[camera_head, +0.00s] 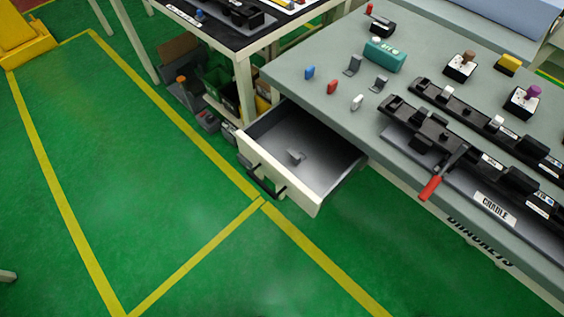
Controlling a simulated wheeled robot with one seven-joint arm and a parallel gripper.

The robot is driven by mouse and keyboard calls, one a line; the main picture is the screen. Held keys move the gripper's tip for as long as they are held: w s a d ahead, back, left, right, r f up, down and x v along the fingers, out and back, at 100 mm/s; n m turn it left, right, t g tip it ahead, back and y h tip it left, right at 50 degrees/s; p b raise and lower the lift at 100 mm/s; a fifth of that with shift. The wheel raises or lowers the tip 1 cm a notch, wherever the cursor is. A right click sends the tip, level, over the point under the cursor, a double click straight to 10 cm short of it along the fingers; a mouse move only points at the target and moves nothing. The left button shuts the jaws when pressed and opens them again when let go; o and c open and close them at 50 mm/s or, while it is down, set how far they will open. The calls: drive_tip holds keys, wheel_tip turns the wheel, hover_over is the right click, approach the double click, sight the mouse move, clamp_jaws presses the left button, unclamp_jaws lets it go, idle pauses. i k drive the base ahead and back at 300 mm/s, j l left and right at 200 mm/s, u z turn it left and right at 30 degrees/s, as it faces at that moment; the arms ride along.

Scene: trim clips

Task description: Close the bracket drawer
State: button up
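The bracket drawer (277,184) sticks out open from under the left end of the grey worktable. It has a cream front panel with a dark bar handle (266,181) facing the lower left. One small grey bracket (296,157) lies on the drawer's grey floor. My gripper is not in view, so its state and its distance from the drawer are hidden.
The grey worktable (330,98) carries clips, a teal box (384,55), black fixtures and a red-handled tool (430,187) overhanging its front edge. Bins (217,90) stand beneath the dark table behind. The green floor (150,180) before the drawer is clear, with yellow lines.

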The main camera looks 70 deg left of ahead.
sight(331, 160)
drive_tip(key=l+u, duration=0.15)
drive_tip(key=u, duration=0.95)
drive_tip(key=k+j+u, duration=0.15)
drive_tip(key=u, duration=0.25)
drive_tip(key=k+u, duration=0.15)
drive_tip(key=u, duration=1)
